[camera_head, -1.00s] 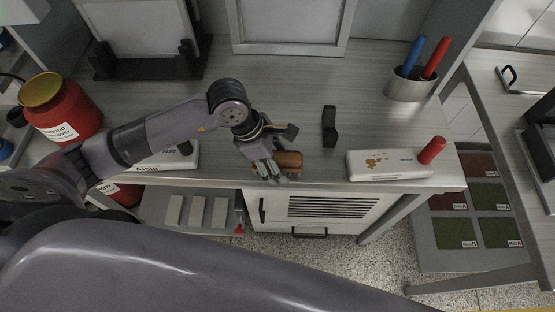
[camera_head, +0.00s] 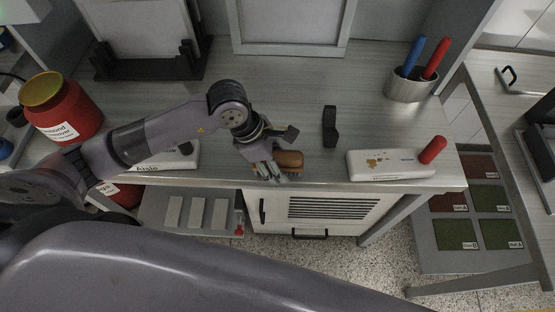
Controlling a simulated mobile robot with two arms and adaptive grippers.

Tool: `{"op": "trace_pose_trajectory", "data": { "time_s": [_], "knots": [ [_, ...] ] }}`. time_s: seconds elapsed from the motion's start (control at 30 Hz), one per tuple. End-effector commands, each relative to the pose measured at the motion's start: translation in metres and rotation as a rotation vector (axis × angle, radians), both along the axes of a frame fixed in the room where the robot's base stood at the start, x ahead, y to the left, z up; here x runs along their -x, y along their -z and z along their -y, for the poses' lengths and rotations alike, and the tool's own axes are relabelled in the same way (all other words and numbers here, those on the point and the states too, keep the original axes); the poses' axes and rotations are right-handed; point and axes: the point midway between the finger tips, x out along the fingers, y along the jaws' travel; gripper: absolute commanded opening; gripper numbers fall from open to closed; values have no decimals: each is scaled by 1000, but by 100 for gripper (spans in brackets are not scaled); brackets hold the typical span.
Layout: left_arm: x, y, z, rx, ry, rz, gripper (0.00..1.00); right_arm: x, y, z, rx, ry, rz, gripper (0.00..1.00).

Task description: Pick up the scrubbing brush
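The scrubbing brush (camera_head: 290,158) has a rounded brown handle and is near the front edge of the grey worktop, left of the white box. My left gripper (camera_head: 270,171) reaches over it from the left, with its grey fingers around the brush's left part. The fingers appear shut on the brush, and they hide part of it. I cannot tell whether the brush is clear of the worktop. My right gripper is not in view.
A white box with a red-handled tool (camera_head: 391,164) lies right of the brush. A black holder (camera_head: 329,127) stands behind. A metal cup (camera_head: 410,86) holds a blue and a red marker. A red jar (camera_head: 62,110) stands at left.

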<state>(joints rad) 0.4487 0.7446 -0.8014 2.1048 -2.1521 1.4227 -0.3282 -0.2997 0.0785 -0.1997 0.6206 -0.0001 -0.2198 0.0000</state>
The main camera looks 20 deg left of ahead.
Motion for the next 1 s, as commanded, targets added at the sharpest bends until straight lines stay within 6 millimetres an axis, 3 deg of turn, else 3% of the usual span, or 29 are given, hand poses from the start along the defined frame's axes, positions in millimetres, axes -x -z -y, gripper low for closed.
{"op": "trace_pose_trajectory", "data": {
  "time_s": [0.43,0.77,0.97,1.0],
  "knots": [
    [-8,0,-3,-3,-12,18,12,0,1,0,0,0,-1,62],
    [-9,-2,-3,-2,-13,22,12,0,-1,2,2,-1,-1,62],
    [-9,-11,-3,-2,-13,22,12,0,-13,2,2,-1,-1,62],
    [-11,-15,-3,-1,-12,28,12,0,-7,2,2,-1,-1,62]
  ]
}}
